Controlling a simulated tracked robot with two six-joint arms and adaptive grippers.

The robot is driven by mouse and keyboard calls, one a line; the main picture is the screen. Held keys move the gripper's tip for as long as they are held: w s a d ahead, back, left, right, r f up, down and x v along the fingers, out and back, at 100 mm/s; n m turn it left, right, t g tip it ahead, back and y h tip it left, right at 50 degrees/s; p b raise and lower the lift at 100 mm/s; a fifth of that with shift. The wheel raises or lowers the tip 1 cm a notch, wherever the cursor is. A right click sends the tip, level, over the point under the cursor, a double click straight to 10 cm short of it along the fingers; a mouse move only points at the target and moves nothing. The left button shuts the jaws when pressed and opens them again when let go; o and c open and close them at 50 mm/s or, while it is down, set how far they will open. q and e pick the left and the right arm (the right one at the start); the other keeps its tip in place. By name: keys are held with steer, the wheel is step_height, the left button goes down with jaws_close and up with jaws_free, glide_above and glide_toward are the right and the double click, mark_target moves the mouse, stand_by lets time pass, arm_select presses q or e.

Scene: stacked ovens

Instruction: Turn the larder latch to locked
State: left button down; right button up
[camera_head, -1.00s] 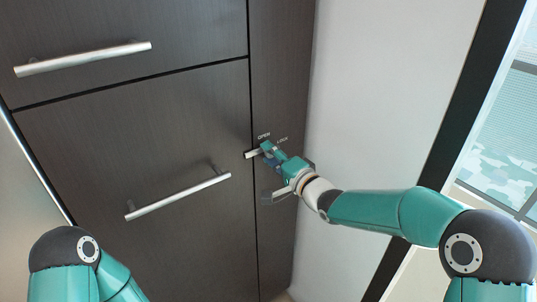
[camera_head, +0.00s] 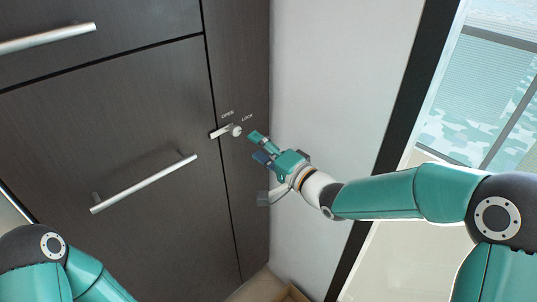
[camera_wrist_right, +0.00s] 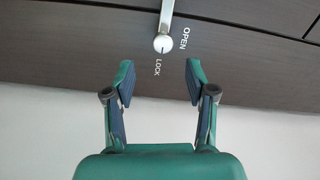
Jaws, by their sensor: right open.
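The larder latch (camera_head: 220,132) is a short silver lever with a round pivot, on the dark panel strip under the words OPEN and LOCK. The lever points left from its pivot in the head view. In the right wrist view the latch (camera_wrist_right: 166,20) points up, away from the LOCK label. My right gripper (camera_head: 257,147) is open and empty, right of and slightly below the pivot, apart from it. In the right wrist view the gripper's (camera_wrist_right: 160,70) fingers are spread below the pivot. My left gripper is out of view.
A dark door with a long bar handle (camera_head: 145,184) lies left of the latch, with another bar handle (camera_head: 45,39) above. A white wall (camera_head: 330,80) stands right of the panel strip. An open box edge (camera_head: 292,293) shows at the bottom.

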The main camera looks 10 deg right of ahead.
steer(key=shift+v, duration=1.7)
